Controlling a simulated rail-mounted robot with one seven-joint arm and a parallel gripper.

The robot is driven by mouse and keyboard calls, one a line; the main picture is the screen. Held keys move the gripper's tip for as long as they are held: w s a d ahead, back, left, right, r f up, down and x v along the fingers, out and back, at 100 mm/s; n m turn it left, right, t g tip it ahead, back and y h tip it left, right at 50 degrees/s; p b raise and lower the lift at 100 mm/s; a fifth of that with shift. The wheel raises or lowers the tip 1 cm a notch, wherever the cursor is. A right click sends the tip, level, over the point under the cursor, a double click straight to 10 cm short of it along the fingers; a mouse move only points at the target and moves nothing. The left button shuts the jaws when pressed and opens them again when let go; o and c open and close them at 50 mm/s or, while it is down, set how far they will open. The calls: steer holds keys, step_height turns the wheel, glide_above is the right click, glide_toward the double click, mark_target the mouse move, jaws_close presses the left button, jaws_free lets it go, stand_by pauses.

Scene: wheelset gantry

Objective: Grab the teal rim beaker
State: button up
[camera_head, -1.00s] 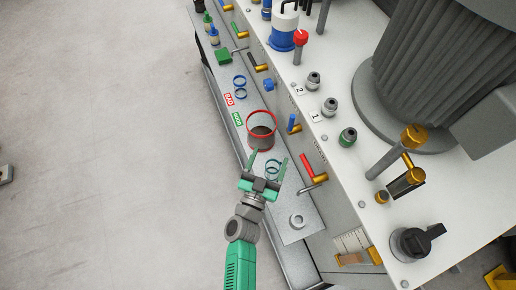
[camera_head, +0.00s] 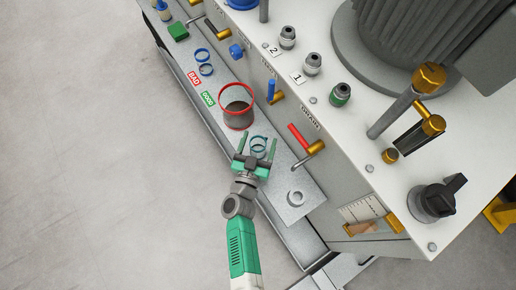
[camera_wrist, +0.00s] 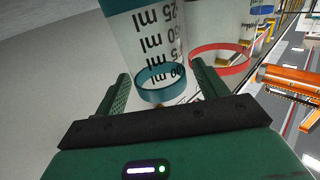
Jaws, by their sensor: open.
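The teal rim beaker (camera_head: 259,150) is clear with a thin teal ring. It stands on the grey ledge below the white machine top. In the wrist view the beaker (camera_wrist: 155,42) shows black ml markings upside down, a teal ring and a second teal band at the top edge. My gripper (camera_head: 257,143) is open, with green fingers. In both views its fingers lie to the left and right of the beaker. In the wrist view the beaker appears between and beyond the fingertips (camera_wrist: 160,70). I cannot tell whether either finger touches it.
A larger red-rimmed beaker (camera_head: 237,119) stands close behind; it also shows in the wrist view (camera_wrist: 222,60). Two blue rings (camera_head: 204,62), a BAD label (camera_head: 194,78) and a GOOD label (camera_head: 208,99) lie farther along. A red-handled valve (camera_head: 299,136) juts out at right.

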steer(key=shift+x, duration=1.1)
steer(key=shift+s+a, duration=0.1)
steer(key=shift+a, duration=0.1)
steer(key=shift+s, duration=0.15)
steer(key=shift+c, duration=1.3)
steer(key=c, duration=0.8)
steer(key=shift+r, duration=0.1)
step_height(320, 180, up, 10)
steer(key=p, duration=0.8)
